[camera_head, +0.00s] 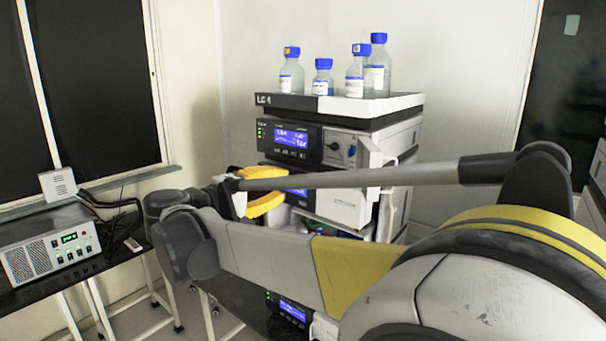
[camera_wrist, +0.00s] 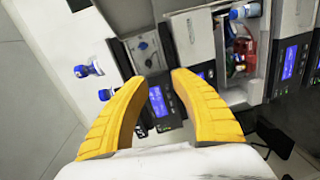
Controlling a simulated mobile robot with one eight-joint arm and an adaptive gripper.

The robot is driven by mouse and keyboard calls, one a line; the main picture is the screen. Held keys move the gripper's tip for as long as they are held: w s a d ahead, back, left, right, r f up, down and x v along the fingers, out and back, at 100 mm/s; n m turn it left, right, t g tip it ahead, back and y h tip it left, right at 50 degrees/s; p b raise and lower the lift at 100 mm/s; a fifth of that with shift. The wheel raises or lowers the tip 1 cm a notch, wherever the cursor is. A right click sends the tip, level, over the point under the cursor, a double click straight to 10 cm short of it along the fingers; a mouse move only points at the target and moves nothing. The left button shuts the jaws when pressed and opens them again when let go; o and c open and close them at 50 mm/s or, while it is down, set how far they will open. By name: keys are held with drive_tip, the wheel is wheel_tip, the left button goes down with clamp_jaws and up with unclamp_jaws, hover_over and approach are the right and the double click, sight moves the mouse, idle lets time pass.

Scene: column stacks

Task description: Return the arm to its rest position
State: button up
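My gripper (camera_wrist: 148,92) has yellow fingers, spread apart with nothing between them in the wrist view. In the head view my gripper (camera_head: 262,190) shows partly behind my arm's links, in front of the instrument stack (camera_head: 342,205). My arm stretches from the lower right across to the left in the head view, bent at a dark joint on the left. The stack also shows tilted in the wrist view (camera_wrist: 195,42), beyond the fingers. Whether the fingers touch the stack cannot be told.
Several blue-capped bottles (camera_head: 323,78) stand in the white tray (camera_head: 338,104) on top of the stack. A grey box with a lit display (camera_head: 50,250) sits on a dark bench (camera_head: 125,252) at left. A second instrument (camera_head: 594,185) stands at the right edge.

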drive_tip(key=w+d+f+g+b, duration=0.1)
drive_tip(key=d+f+b, duration=0.1)
drive_tip(key=d+f, duration=0.45)
drive_tip(key=s+d+f+m+g+y+b, duration=0.35)
drive_tip(key=s+d+f+b, duration=0.7)
drive_tip(key=d+f, duration=0.6)
drive_tip(key=s+d+f+m+y+b, duration=0.1)
drive_tip(key=s+f+m+y+b, duration=0.1)
drive_tip(key=s+f+b, duration=0.3)
drive_tip(key=s+d+f+m+g+y+b, duration=0.1)
drive_tip(key=s+f+y+b, duration=0.4)
drive_tip(key=s+f, duration=0.9)
wheel_tip(320, 180, down, 4)
drive_tip(key=d+m, duration=0.1)
drive_tip(key=m, duration=0.1)
drive_tip(key=shift+r+m+b, duration=0.2)
drive_tip(key=shift+m+b, duration=0.1)
drive_tip(key=shift+m, duration=0.05)
drive_tip(key=shift+w+a, duration=0.15)
